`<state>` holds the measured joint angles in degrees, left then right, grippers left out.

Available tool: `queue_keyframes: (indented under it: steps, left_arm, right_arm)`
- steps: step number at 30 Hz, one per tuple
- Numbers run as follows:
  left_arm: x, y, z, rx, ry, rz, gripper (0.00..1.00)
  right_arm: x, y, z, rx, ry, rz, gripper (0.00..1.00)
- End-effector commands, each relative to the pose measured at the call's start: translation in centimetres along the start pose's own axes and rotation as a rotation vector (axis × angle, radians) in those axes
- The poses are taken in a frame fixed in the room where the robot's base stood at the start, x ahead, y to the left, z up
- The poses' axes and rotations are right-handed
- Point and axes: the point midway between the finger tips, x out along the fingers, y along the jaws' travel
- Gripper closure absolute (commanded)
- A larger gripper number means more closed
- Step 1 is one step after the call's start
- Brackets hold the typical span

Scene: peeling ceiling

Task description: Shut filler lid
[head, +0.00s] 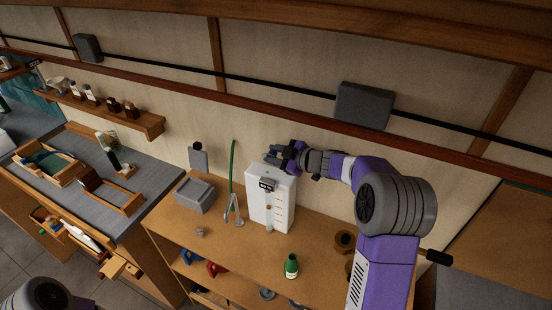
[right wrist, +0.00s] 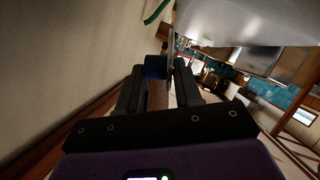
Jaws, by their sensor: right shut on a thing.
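The filler, a tall white box (head: 262,212) with a scale strip and a small dark label, stands upright on the wooden bench. My right gripper (head: 276,156) is at its top, reaching in from the right. In the right wrist view, the fingers (right wrist: 158,82) are shut on a small blue piece (right wrist: 155,67). A thin grey plate (right wrist: 171,48) stands edge-on beside that piece, probably the lid. The filler's pale wall (right wrist: 240,18) is close by at upper right. The gripper hides much of the filler's top, so the lid's angle is unclear. My left gripper is out of view.
A grey bin (head: 194,196), a silver stand (head: 233,210) and a green tube (head: 232,165) are left of the filler. A green bottle (head: 291,266) and brown rolls (head: 344,241) are in front and right. The wall is close behind.

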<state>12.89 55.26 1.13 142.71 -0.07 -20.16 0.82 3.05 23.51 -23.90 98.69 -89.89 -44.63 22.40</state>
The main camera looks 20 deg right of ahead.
Motion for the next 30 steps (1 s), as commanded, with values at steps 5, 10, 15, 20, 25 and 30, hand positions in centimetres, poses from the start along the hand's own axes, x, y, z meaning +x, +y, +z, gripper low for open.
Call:
queue_keyframes:
  steps: [5,10,15,20,25,30]
  left_arm:
    - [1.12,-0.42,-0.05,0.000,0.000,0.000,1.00]
    - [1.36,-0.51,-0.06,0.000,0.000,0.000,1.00]
    - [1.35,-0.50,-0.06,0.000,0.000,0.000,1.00]
    - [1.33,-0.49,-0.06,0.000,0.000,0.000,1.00]
    - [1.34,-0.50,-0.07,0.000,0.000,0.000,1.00]
    - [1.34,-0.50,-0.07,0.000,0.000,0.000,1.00]
  right_arm:
    - [-0.28,0.12,0.12,-0.059,-0.005,0.037,0.96]
    - [-0.36,0.12,-0.03,-0.084,-0.006,0.048,0.96]
    - [-0.41,0.21,-0.12,-0.090,-0.006,0.051,0.96]
    - [-0.43,0.27,-0.15,-0.089,-0.005,0.052,0.96]
    - [-0.38,0.16,-0.17,-0.088,-0.004,0.050,0.47]
    - [-0.26,-0.07,-0.20,-0.087,-0.002,0.044,0.46]
